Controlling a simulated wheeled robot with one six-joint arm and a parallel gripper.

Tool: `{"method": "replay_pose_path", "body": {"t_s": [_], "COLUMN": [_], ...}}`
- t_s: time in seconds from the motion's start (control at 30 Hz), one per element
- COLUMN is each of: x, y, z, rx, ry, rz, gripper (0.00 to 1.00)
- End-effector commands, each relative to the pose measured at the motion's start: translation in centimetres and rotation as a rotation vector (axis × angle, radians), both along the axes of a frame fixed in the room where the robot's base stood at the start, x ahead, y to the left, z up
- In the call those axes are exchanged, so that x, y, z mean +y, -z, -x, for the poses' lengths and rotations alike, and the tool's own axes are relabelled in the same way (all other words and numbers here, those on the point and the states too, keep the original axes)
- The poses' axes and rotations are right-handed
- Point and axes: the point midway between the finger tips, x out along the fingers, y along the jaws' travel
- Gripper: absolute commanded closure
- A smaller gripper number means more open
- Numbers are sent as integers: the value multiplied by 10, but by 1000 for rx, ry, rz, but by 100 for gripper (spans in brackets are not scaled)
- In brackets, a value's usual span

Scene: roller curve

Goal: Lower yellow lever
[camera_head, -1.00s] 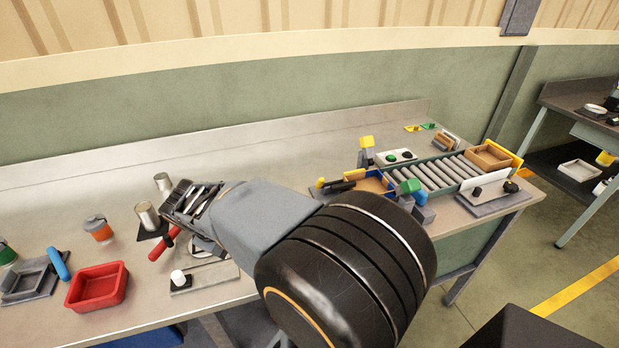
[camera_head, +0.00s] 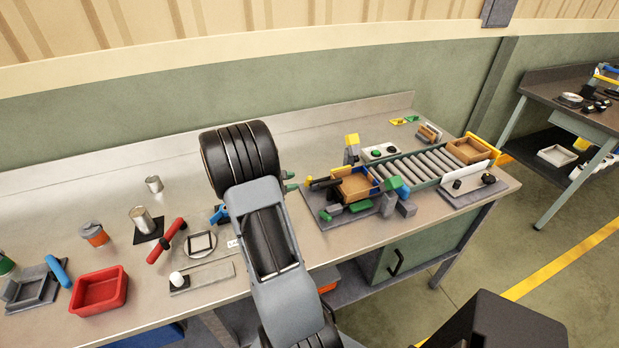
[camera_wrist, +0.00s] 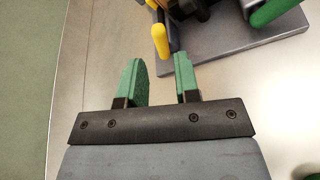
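A yellow rounded lever (camera_wrist: 160,42) shows in the wrist view, upper middle, just beyond my fingertips. In the head view a small yellow tip (camera_head: 308,174) shows at the left end of the roller station, beside a black cylinder; I take it to be the same lever. My gripper (camera_wrist: 161,77) is open, its two green fingers apart with nothing between them. A green handle (camera_wrist: 276,10) stands right of the lever.
The roller conveyor (camera_head: 424,168) runs back right, with a wooden tray (camera_head: 356,184) at its near end and another (camera_head: 467,150) at its far end. A red bin (camera_head: 99,290) and cans stand left.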

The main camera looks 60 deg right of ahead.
Motion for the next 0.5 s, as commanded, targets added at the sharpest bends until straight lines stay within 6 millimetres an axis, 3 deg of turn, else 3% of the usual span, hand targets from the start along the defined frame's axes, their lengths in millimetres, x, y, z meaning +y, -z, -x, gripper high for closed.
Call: {"method": "replay_pose_path", "body": {"t_s": [0.2, 0.5], "x": [-34, -61], "y": [12, 23], "z": [17, 29], "rx": [0, -1], "ry": [3, 1], "rz": [-2, -1], "gripper": [70, 70]}}
